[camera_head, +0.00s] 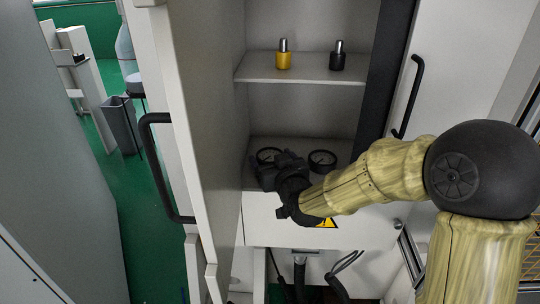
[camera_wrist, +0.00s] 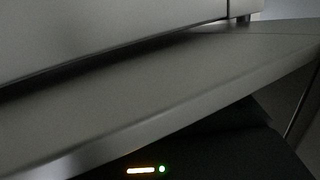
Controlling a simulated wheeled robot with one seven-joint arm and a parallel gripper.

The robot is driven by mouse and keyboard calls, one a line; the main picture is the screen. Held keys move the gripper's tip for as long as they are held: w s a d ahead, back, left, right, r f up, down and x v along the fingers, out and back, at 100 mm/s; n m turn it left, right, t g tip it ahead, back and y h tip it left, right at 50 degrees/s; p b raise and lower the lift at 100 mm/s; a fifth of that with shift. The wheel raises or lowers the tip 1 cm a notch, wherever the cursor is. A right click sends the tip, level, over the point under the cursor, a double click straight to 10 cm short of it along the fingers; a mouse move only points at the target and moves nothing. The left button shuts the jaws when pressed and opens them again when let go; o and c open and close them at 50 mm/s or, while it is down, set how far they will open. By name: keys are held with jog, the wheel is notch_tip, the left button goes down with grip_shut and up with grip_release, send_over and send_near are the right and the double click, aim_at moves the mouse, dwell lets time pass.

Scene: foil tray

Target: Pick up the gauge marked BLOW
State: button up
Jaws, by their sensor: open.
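Two round gauges with dark rims stand on the lower shelf of the cabinet in the head view. The left gauge (camera_head: 268,154) is partly hidden behind my gripper. The right gauge (camera_head: 322,160) shows its face, just right of my gripper. The markings are too small to read, so I cannot tell which is BLOW. My gripper (camera_head: 268,172) is open, in front of the lower shelf and close to the left gauge. I see no object held. Neither gauge can be made out in the wrist view, which shows a grey surface edge (camera_wrist: 150,110).
The upper shelf (camera_head: 300,73) holds a yellow bottle (camera_head: 283,60) and a black bottle (camera_head: 338,61). Cabinet side walls and open doors with black handles (camera_head: 160,170) flank the opening.

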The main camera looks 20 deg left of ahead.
jog(key=shift+x, duration=0.85)
jog(key=c, duration=0.8)
